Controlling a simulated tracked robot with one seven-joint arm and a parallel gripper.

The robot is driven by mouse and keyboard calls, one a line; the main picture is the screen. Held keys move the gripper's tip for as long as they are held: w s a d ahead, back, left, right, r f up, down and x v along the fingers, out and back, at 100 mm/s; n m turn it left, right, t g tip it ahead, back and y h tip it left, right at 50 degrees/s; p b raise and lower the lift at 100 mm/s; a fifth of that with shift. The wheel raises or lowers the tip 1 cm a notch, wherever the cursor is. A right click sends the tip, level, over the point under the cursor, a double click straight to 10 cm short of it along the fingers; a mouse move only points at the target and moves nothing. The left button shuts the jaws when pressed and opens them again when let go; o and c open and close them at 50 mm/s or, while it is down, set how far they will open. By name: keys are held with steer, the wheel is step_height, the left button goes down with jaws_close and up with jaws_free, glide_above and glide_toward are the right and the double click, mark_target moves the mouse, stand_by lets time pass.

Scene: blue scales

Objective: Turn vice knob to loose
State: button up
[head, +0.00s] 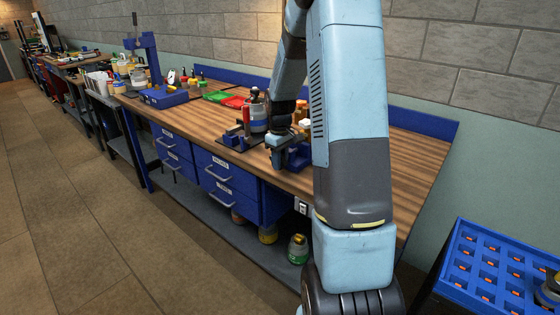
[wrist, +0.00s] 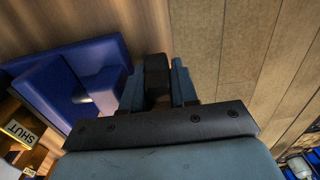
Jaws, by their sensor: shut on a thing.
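The blue vice (head: 297,157) stands at the front edge of the wooden workbench, partly hidden by my arm. In the wrist view the blue vice (wrist: 60,85) fills the left side, with a short grey rod (wrist: 82,97) showing near its jaw. My gripper (head: 278,160) is at the bench's front edge, just left of the vice. In the wrist view my gripper (wrist: 157,88) has its two fingers closed around a dark upright piece, which looks like the vice knob (wrist: 157,72). The knob's far end and its turn position are hard to make out.
The workbench top (head: 400,150) is clear at the right. Red and dark items (head: 253,118) and orange-capped bottles (head: 302,110) stand behind the gripper. Drawers (head: 225,170) lie below the front edge. A blue tray (head: 490,265) sits at the lower right.

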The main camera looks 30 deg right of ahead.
steer(key=shift+w+r+g+h, duration=0.1)
steer(key=shift+g+h, duration=0.2)
steer(key=shift+g, duration=0.4)
jaws_close()
steer(key=o, duration=0.6)
jaws_free()
steer(key=r, duration=0.4)
steer(key=w+r, duration=0.1)
steer(key=r, duration=0.8)
steer(key=shift+w+a+r, duration=0.3)
steer(key=shift+w+a, duration=0.05)
